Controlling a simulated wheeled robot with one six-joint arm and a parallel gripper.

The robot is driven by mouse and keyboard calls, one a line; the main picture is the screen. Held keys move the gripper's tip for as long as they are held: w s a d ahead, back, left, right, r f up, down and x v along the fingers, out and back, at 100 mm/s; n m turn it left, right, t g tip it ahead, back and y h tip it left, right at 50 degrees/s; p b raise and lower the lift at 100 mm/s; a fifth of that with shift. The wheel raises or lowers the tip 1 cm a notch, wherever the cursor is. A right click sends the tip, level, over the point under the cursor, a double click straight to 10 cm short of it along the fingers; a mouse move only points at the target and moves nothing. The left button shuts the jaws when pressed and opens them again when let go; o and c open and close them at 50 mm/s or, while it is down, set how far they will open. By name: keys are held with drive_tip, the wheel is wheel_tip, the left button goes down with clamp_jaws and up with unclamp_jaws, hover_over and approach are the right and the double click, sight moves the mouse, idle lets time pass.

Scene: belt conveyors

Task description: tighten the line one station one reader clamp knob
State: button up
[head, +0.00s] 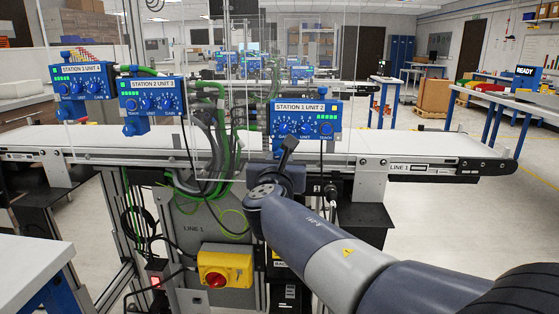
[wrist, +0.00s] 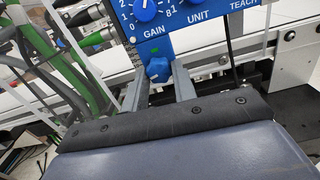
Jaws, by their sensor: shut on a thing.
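The reader unit labelled STATION 1 UNIT 2 (head: 304,107) is a blue box with dials above the LINE 1 belt. In the wrist view its lower face (wrist: 201,37) shows the GAIN dial and a green mark. Below that is a blue clamp knob (wrist: 158,70). My gripper (wrist: 159,77) has one finger on each side of this knob and is shut on it. In the head view my gripper (head: 287,148) is just under the unit, and the knob is hidden there.
Green cables (head: 222,130) hang beside my gripper. The white belt (head: 371,144) is bare to the right. A yellow box with a red switch (head: 224,267) is below.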

drive_tip(key=shift+c, duration=0.3)
drive_tip(key=m+b, duration=1.2)
drive_tip(key=m, duration=0.3)
drive_tip(key=shift+a+m, duration=0.1)
drive_tip(key=shift+m, duration=0.2)
drive_tip(key=m+b, duration=0.3)
drive_tip(key=m, duration=0.1)
drive_tip(key=shift+r+m, duration=0.15)
drive_tip(key=shift+m, duration=0.25)
drive_tip(key=o, duration=1)
drive_tip(key=shift+s, duration=0.1)
